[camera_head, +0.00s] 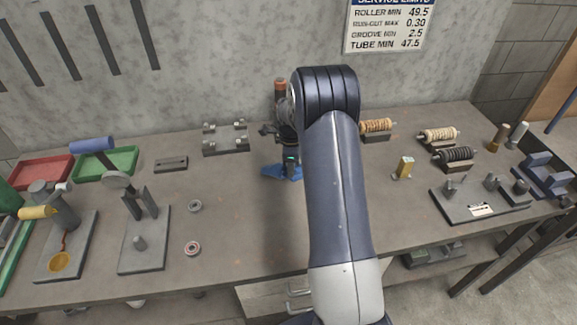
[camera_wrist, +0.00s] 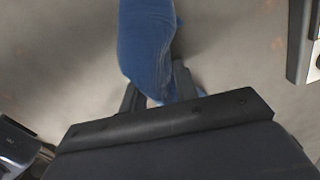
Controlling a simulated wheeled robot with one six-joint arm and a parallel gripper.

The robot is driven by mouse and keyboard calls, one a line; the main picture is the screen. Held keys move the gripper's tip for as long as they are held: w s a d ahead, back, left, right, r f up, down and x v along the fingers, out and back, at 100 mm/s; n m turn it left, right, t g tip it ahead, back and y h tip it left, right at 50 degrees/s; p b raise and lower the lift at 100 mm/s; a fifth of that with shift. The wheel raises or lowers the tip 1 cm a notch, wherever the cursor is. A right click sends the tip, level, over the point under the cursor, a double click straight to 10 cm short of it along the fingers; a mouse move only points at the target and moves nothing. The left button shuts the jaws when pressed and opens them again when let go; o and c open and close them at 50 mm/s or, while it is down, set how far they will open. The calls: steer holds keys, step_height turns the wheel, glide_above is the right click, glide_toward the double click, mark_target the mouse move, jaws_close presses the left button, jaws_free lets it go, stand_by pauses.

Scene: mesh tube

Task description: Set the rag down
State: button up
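The blue rag (camera_head: 282,173) shows in the head view under my gripper (camera_head: 290,161), low at the bench top near the middle. In the wrist view the rag (camera_wrist: 147,42) runs from the top edge down between the two dark fingers of my gripper (camera_wrist: 158,92). The fingers stand on either side of the blue cloth, and my gripper looks shut on it. Whether the rag's underside touches the bench is hard to tell. My arm hides part of the bench to the right.
A grey block fixture (camera_head: 226,146) stands behind and left of the rag. Two small rings (camera_head: 192,248) lie on the bench to the left. Wound rollers (camera_head: 376,127) and a small yellow-marked piece (camera_head: 404,167) are to the right. Bare bench (camera_head: 250,215) lies in front.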

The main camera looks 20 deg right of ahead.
steer(key=o, duration=0.3)
steer(key=s+r+p, duration=0.1)
steer(key=r, duration=0.2)
steer(key=s+r+p, duration=0.1)
steer(key=r+p, duration=0.1)
steer(key=r, duration=0.1)
steer(key=s+r+p, duration=0.1)
steer(key=s+r, duration=0.1)
steer(key=r, duration=0.2)
steer(key=shift+a+p, duration=0.4)
steer(key=shift+w+a+f, duration=0.15)
steer(key=shift+w+f, duration=0.1)
steer(key=shift+w, duration=0.15)
steer(key=c, duration=0.4)
steer(key=shift+w+a+f, duration=0.2)
steer(key=shift+w+f, duration=0.05)
steer(key=shift+w, duration=0.25)
steer(key=shift+w+a+f, duration=0.15)
steer(key=shift+w+f, duration=0.1)
steer(key=shift+w, duration=0.2)
steer(key=shift+c, duration=1.4)
step_height(320, 180, down, 2)
steer(key=shift+f, duration=0.1)
jaws_close()
steer(key=shift+f, duration=0.25)
